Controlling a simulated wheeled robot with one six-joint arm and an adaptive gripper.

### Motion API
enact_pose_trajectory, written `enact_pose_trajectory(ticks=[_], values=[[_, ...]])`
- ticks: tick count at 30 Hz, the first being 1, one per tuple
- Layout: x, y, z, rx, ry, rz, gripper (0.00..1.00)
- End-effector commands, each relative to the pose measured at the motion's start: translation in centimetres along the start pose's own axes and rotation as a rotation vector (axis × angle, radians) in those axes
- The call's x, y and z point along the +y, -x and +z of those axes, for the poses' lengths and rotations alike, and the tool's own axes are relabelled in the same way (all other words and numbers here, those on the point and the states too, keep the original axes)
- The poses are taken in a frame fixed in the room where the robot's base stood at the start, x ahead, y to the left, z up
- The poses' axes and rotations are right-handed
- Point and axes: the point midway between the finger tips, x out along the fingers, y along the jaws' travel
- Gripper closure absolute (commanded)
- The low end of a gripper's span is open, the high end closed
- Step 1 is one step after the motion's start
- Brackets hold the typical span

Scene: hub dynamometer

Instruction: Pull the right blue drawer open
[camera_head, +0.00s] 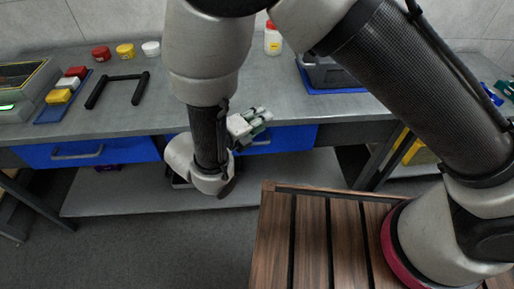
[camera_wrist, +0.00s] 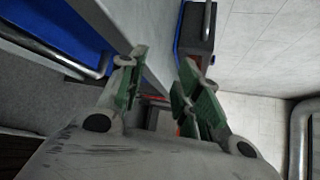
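The right blue drawer (camera_head: 285,138) is under the bench top and looks shut. My arm and gripper hide its left part, with a bit of its silver handle showing beside the gripper. My gripper (camera_head: 263,114) is at the bench's front edge, over the drawer's upper front. In the wrist view, my gripper (camera_wrist: 160,82) is open, its green-padded fingers apart with nothing gripped. A blue drawer front (camera_wrist: 75,28) with a silver handle (camera_wrist: 50,52) lies at the upper left, outside the left finger. I cannot tell whether anything touches.
The left blue drawer (camera_head: 105,153) is shut. A lower shelf (camera_head: 110,200) runs beneath. My wooden-slatted base stands in front.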

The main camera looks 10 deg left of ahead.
Motion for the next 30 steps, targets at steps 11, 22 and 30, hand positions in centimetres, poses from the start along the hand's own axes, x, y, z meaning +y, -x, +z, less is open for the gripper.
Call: enact_pose_trajectory(ticks=[11,22,30], values=[[9.6,6.0,-1.7,-0.290,0.391,-0.045,0.66],[12.1,4.9,-1.6,-0.367,0.496,-0.067,0.66],[12.2,1.2,-0.1,-0.369,0.495,-0.066,0.66]])
